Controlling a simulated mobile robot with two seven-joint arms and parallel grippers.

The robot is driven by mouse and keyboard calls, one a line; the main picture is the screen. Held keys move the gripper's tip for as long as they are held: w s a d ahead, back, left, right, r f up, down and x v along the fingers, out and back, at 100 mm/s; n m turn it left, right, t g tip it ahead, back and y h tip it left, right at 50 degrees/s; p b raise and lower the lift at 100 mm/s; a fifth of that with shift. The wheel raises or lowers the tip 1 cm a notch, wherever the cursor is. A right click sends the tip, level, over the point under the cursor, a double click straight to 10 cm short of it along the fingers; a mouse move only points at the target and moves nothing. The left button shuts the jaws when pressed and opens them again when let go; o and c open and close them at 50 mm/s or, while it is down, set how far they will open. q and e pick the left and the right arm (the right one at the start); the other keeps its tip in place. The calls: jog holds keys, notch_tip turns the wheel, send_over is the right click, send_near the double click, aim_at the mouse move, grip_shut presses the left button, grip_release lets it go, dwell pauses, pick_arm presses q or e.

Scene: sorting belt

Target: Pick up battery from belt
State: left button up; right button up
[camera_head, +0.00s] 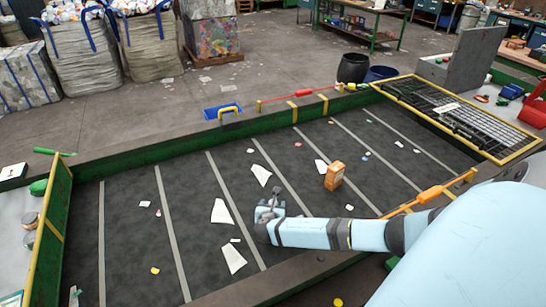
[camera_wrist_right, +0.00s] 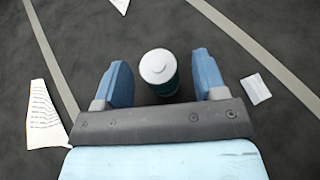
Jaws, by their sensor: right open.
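The battery (camera_wrist_right: 159,72) looks like a short teal cylinder with a pale round top and shows in the right wrist view. It stands on the dark belt (camera_head: 130,240) between the two blue fingers of my right gripper (camera_wrist_right: 161,82). The fingers are apart, with a gap on each side of the battery. In the head view my right gripper (camera_head: 268,208) is low over the middle of the belt, and I cannot make out the battery clearly there. My left gripper is not in view.
An orange box (camera_head: 334,176) stands on the belt to the right of my right gripper. White paper scraps (camera_head: 221,211) and small bits lie around. A green rim (camera_head: 170,144) with a yellow handle (camera_head: 230,110) borders the belt. A metal grate (camera_head: 450,112) is at the far right.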

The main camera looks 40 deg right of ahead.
jog(key=shift+w+d+f, duration=0.25)
jog(key=shift+w+d, duration=0.1)
jog(key=shift+d, duration=0.1)
jog(key=c, duration=1.1)
jog(key=shift+o, duration=0.2)
jog(key=shift+r, duration=0.1)
